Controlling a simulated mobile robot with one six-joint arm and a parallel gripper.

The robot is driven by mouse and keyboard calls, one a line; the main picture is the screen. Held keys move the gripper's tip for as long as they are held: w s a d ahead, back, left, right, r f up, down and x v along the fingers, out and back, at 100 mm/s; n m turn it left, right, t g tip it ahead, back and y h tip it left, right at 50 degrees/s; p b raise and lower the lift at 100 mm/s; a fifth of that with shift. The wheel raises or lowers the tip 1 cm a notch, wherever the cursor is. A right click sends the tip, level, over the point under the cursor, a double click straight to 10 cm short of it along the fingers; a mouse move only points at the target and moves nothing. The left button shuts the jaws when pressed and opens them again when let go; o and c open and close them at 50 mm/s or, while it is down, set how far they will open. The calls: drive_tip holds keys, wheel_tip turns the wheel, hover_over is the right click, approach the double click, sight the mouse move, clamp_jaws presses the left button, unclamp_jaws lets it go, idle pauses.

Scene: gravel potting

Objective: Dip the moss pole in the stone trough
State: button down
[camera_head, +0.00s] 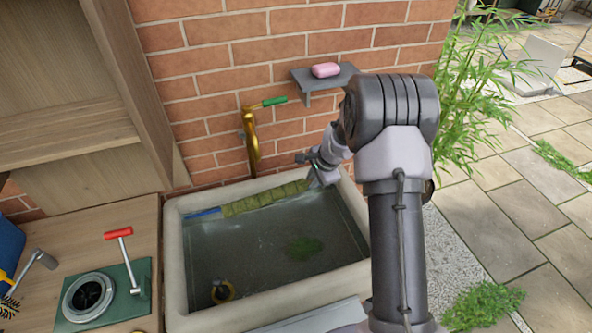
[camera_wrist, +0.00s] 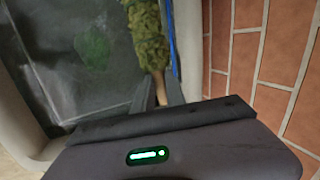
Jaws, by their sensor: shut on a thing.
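The moss pole (camera_head: 265,198) is a long green, fuzzy rod lying nearly level along the far inner side of the stone trough (camera_head: 174,262). My gripper (camera_head: 318,178) is over the trough's far right corner, shut on the pole's right end. In the wrist view, the gripper (camera_wrist: 158,92) has the pole's bare wooden end between its fingers, and the mossy part (camera_wrist: 147,35) extends away from it. The trough holds dark, clear water (camera_head: 265,245). I cannot tell how much of the pole is under the surface.
A blue strip (camera_head: 203,213) shows by the pole's left end. A brass tap (camera_head: 250,140) and a shelf with pink soap (camera_head: 326,70) are on the brick wall. A wooden bench (camera_head: 85,235) stands left.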

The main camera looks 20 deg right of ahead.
drive_tip(key=shift+d+f+m, duration=0.5)
drive_tip(key=shift+d+f, duration=0.3)
wheel_tip(320, 180, down, 18)
drive_tip(key=b, duration=1.5)
drive_tip(key=shift+w+r, duration=0.1)
drive_tip(key=shift+r, duration=0.1)
drive_tip(key=shift+f, duration=1.45)
wheel_tip(320, 180, up, 21)
drive_tip(key=p, duration=1.7)
drive_tip(key=shift+r, duration=0.1)
idle(0.6)
